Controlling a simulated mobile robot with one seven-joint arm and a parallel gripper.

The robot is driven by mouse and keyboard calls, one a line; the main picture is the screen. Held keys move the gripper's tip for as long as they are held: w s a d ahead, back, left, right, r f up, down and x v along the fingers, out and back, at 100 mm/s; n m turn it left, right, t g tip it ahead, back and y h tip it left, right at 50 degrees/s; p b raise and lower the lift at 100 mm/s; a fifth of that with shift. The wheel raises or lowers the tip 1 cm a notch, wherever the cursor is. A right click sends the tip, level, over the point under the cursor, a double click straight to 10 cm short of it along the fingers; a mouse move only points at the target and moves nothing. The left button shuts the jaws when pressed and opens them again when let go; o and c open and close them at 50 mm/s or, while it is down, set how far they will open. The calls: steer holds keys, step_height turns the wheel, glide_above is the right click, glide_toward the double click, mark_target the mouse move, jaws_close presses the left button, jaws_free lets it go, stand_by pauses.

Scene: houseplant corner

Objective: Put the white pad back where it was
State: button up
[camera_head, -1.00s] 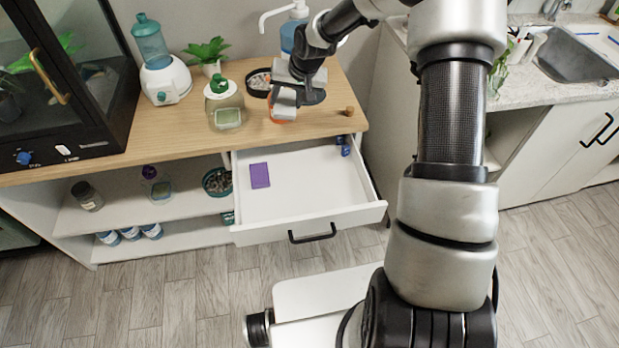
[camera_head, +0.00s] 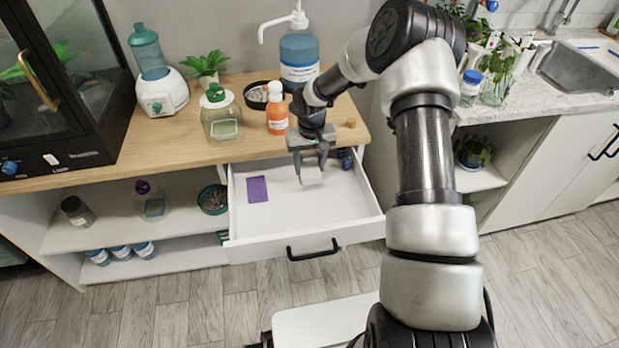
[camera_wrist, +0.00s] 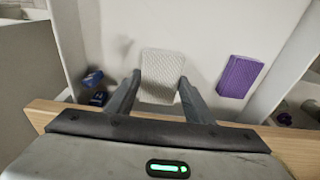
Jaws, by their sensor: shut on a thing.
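My gripper (camera_head: 311,165) is over the open drawer (camera_head: 343,208), pointing down, and is shut on the white pad (camera_head: 311,178). In the wrist view the white pad (camera_wrist: 161,72) sits between the two fingers, textured and pale, above the white drawer floor. I cannot tell for certain whether its lower edge touches the floor. A purple pad (camera_head: 257,189) lies flat in the drawer to the left of the gripper. It shows to the right of the white pad in the wrist view (camera_wrist: 239,76).
Small blue items (camera_head: 344,158) lie in the drawer's back right corner. On the wooden counter (camera_head: 180,135) above stand an orange bottle (camera_head: 277,110), a green-capped jar (camera_head: 221,115) and a large blue pump bottle (camera_head: 299,58). The drawer's front middle is clear.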

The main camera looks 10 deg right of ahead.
mark_target(310, 176)
step_height(310, 176, down, 5)
steer(key=shift+r+b, duration=0.1)
steer(key=shift+b, duration=0.3)
steer(key=o, duration=0.9)
